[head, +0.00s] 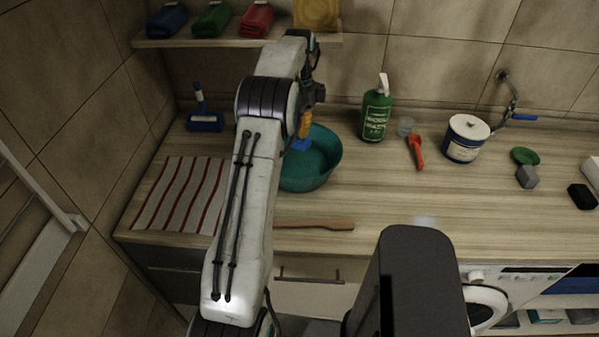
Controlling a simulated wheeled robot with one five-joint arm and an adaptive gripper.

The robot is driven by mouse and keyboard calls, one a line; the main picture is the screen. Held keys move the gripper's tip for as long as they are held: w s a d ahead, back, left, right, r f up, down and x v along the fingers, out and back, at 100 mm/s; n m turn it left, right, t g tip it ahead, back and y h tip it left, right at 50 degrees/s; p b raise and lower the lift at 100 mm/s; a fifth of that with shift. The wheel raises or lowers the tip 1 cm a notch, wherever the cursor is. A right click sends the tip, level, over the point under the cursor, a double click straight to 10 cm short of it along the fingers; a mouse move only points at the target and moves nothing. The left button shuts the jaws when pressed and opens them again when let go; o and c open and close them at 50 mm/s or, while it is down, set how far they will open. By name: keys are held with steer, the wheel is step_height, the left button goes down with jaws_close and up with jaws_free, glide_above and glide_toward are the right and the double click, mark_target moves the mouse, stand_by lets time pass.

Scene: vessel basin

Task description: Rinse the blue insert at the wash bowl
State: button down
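The teal wash bowl (322,172) stands on the wooden counter, partly hidden behind my arm. A small blue piece (300,145), which looks like the blue insert, shows at the bowl's upper left, inside the rim's outline. My gripper (305,126) points down over the bowl, with an orange part just above the blue piece. The two look to be touching or nearly so. My arm hides much of the fingers, so their grip is unclear. I cannot tell whether the blue piece touches the bowl or any water.
A striped towel (180,195) lies left, with a blue brush-like item (205,121) behind it. A wooden stick (315,225) lies in front of the bowl. Folded cloths fill the shelf (190,42).

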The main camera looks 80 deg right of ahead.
steer(key=shift+r, duration=0.1)
stand_by(0.4)
steer(key=shift+r, duration=1.9)
steer(key=shift+s, duration=0.1)
